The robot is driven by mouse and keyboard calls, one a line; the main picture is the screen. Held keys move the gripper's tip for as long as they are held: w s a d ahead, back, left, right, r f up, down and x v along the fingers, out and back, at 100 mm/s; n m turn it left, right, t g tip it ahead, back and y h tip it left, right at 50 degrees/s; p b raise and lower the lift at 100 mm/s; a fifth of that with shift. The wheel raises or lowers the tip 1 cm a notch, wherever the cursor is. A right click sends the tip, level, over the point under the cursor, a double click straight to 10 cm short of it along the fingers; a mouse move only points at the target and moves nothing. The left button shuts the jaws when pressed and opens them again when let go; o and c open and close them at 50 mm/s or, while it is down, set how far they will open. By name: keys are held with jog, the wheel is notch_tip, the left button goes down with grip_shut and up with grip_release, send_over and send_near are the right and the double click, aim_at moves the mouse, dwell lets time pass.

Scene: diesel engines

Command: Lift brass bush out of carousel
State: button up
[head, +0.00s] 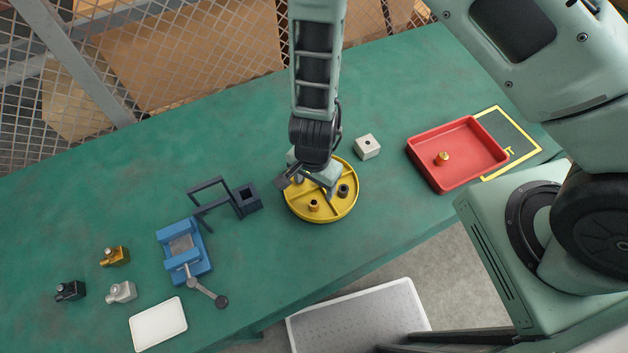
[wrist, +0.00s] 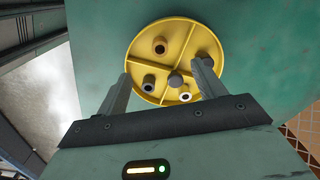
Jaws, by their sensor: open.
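The yellow round carousel (head: 322,214) stands on the green bench, divided by ribs into compartments. The brass bush (head: 313,205) stands upright in its front compartment in the head view. It also shows in the wrist view (wrist: 160,46), towards the far side. A dark bush (head: 343,190) is in another compartment. The wrist view also shows a pale-topped bush (wrist: 185,96) and a grey central knob (wrist: 175,79). My gripper (wrist: 161,71) is open and empty above the carousel, fingers pointing down at it. The gripper hides the back part of the carousel in the head view.
A red tray (head: 471,178) to the right holds another brass piece (head: 442,158). A pale block (head: 367,146) stands close behind the carousel. A dark frame (head: 245,199) and a blue vise (head: 184,250) are to the left. Bench in front of the carousel is clear.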

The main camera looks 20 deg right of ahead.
aim_at(314, 203)
jog(key=shift+f+b, duration=3.35)
jog(key=shift+f, duration=0.9)
grip_shut()
jog(key=shift+r, duration=0.15)
jog(key=shift+r+p, duration=2.9)
jog(key=shift+p, duration=0.2)
